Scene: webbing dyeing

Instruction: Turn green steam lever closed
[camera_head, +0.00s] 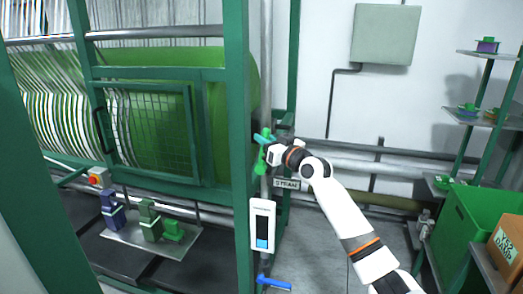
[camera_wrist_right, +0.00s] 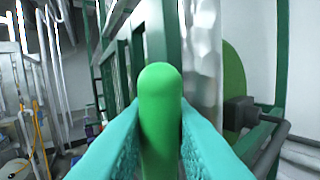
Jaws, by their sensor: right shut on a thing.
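The green steam lever (camera_head: 260,165) is on the vertical pipe beside the green machine frame, by the STEAM label (camera_head: 287,183). My right gripper (camera_head: 264,137) is at the lever, with its arm reaching in from the lower right. In the right wrist view the lever's rounded green end (camera_wrist_right: 160,110) stands upright between the two teal fingers (camera_wrist_right: 160,140), which are shut on it. The lever's lower part is hidden in that view. My left gripper is not in view.
A white gauge (camera_head: 262,225) with a blue level and a blue lever (camera_head: 273,283) sit lower on the same pipe. The green frame post (camera_head: 238,150) stands close on the left. A shelf with a green bin (camera_head: 470,225) is at the right.

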